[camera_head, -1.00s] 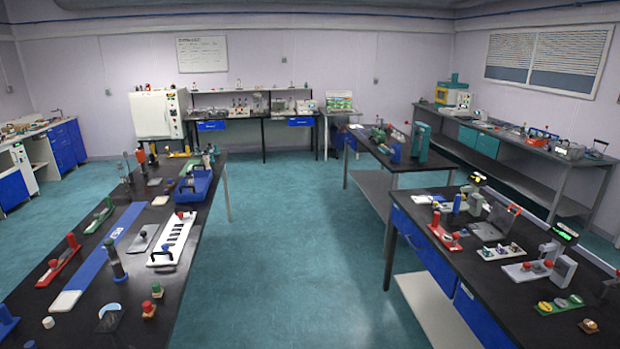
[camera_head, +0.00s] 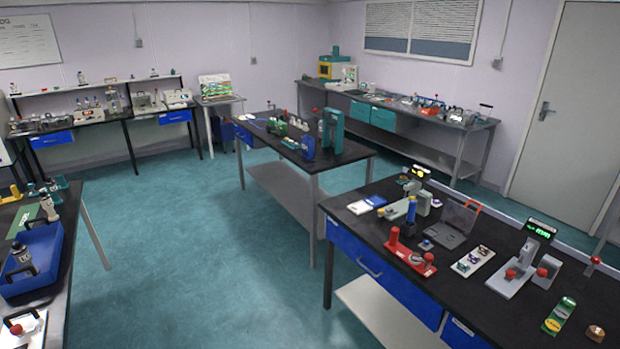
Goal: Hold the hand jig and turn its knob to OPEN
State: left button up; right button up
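Neither of my grippers shows in the head view. I cannot tell for certain which object is the hand jig, and no OPEN marking is readable at this distance. A red fixture with two upright posts (camera_head: 410,256) stands at the front edge of the right bench (camera_head: 345,212). A grey-white device with red knobs (camera_head: 520,272) stands farther right on the same bench, beside a post with a lit green display (camera_head: 540,230). Nothing is held in view.
Open teal floor (camera_head: 215,245) lies between the left bench (camera_head: 62,310) and the right bench. A middle table (camera_head: 345,152) with a green frame (camera_head: 332,130) stands beyond. A long side bench (camera_head: 420,130) and a closed door (camera_head: 560,110) are at the back right.

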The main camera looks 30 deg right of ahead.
aim_at(429, 257)
jog(key=z, duration=0.35)
jog(key=i, duration=1.35)
jog(key=z, duration=1.8)
jog(key=i, duration=1)
jog(key=z, duration=0.8)
